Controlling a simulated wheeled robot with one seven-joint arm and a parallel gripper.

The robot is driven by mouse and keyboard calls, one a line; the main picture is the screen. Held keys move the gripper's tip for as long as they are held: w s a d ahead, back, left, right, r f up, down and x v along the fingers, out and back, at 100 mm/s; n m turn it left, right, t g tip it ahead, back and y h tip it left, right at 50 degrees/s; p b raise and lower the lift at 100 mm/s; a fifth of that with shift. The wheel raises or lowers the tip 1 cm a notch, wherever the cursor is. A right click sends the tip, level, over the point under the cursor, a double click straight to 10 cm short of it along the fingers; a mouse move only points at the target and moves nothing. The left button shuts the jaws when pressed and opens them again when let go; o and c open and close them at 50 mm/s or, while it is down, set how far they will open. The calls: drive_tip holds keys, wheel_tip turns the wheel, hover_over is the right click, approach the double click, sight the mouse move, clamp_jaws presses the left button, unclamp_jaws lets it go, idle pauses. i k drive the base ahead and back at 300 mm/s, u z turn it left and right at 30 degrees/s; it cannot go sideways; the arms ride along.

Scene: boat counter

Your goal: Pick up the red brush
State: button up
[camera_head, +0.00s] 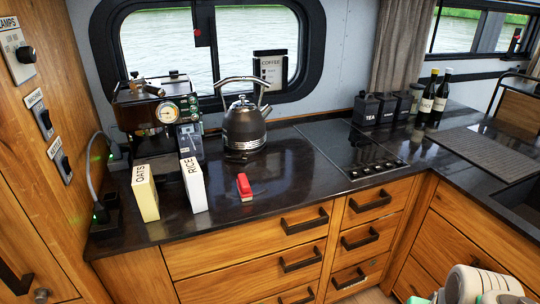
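The red brush (244,185) lies on the dark countertop near its front edge, right of the rice box (194,185). It is a small red block with a paler lower edge. Nothing touches it. White and green parts of my arm show at the bottom right corner, well away from the brush and in front of the drawers. My gripper's fingers do not show in this view.
An oats box (146,193) stands left of the rice box. A coffee machine (157,112), a kettle (243,125) and a black cooktop (350,148) are behind. Dark canisters (366,108) and bottles (434,97) stand at right. Counter right of the brush is clear.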

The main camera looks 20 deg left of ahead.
sight(244, 188)
drive_tip(key=i, duration=1.65)
drive_tip(key=u, duration=4)
drive_tip(key=i, duration=1)
